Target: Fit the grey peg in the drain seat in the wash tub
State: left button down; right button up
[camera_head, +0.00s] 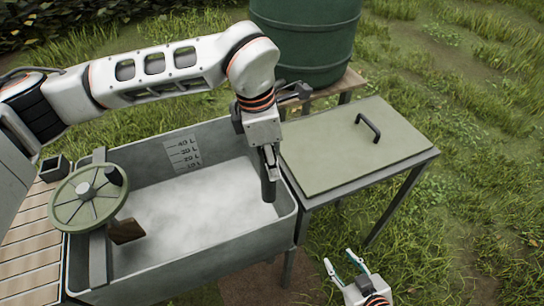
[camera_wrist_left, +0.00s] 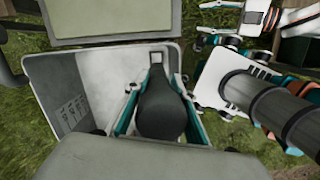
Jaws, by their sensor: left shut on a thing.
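The grey wash tub (camera_head: 190,262) has a whitish floor and litre marks on its back wall. My left gripper (camera_head: 271,170) is shut on the dark grey peg (camera_head: 268,191), which points down inside the tub's right end. In the left wrist view the peg (camera_wrist_left: 160,108) lies between the teal-edged fingers of the left gripper (camera_wrist_left: 157,112). A small pale square (camera_wrist_left: 156,58) shows just beyond the peg's far end; I cannot tell whether it is the drain seat. The gap below the peg is unclear. My right gripper (camera_head: 345,268) is open and empty, below the tub's right side.
A green handwheel (camera_head: 88,198) sits on a bar across the tub's left end, with a brown block (camera_head: 126,231) beside it. A pale green-topped table (camera_head: 350,150) with a black handle adjoins the tub's right. A green barrel (camera_head: 308,40) stands behind.

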aim_at(272, 187)
pick_arm(q)
jog(key=shift+f+b, duration=1.95)
jog(key=shift+f, duration=1.95)
jog(key=shift+f+b, duration=0.3)
jog(key=shift+f, duration=0.45)
jog(key=shift+f+b, duration=0.6)
jog(key=shift+f, duration=1.65)
jog(key=shift+f+b, duration=0.75)
jog(key=shift+f, duration=0.7)
notch_tip(272, 187, down, 2)
jog(key=shift+b, duration=0.3)
pick_arm(e)
notch_tip(272, 187, down, 7)
jog(key=d, duration=0.1)
jog(key=shift+d+r, duration=0.1)
jog(key=shift+r, duration=0.15)
